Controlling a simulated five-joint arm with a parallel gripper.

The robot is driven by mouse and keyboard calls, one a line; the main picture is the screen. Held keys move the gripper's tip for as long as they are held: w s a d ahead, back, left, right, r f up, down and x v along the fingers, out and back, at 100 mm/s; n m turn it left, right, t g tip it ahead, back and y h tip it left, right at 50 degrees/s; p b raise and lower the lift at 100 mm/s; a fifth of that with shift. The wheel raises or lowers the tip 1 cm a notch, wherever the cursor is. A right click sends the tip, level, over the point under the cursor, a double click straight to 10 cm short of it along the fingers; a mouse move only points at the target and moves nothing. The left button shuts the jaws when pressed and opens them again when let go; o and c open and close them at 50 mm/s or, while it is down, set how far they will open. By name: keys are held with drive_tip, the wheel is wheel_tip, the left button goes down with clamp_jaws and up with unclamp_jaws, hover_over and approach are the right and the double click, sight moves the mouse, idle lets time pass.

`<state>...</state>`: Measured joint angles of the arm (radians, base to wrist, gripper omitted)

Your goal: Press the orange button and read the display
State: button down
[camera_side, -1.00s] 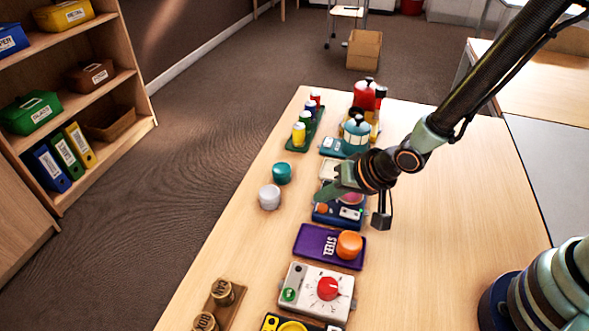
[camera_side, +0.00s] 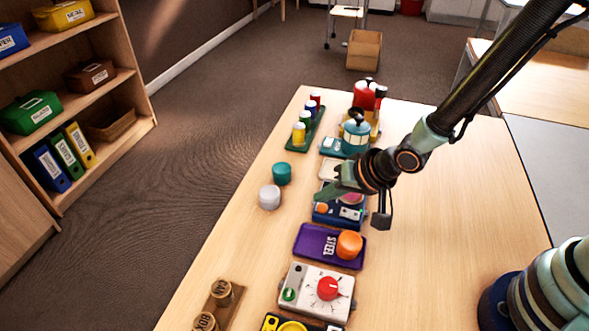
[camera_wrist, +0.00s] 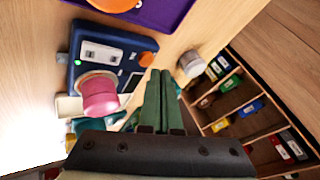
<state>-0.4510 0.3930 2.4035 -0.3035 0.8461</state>
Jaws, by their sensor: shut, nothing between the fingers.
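The blue box (camera_wrist: 84,44) carries a small orange button (camera_wrist: 147,58), a white switch panel, a green light and a pink knob (camera_wrist: 100,97). In the side view, the orange button (camera_side: 322,208) shows at the left of the blue box (camera_side: 350,222). A small panel (camera_wrist: 133,82) beside the button may be the display; I cannot read anything on it. My gripper (camera_wrist: 159,73) is shut and empty, its green fingertips appearing close beside the button in the wrist view. In the side view my gripper (camera_side: 325,195) is just above the button, apparently apart from it.
A purple tray (camera_side: 312,246) with an orange knob and a white box (camera_side: 300,298) with a red dial stand nearer. A teal lidded jar (camera_side: 356,134) stands beyond. Grey (camera_side: 269,197) and teal (camera_side: 281,174) cylinders stand left.

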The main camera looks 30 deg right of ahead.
sight(325, 209)
drive_tip(key=shift+f, duration=0.15)
idle(0.4)
drive_tip(key=shift+d+f, duration=0.1)
drive_tip(key=shift+f, duration=0.2)
drive_tip(key=shift+f, duration=0.45)
idle(0.7)
drive_tip(key=shift+r, duration=0.9)
drive_tip(key=shift+r, duration=2.5)
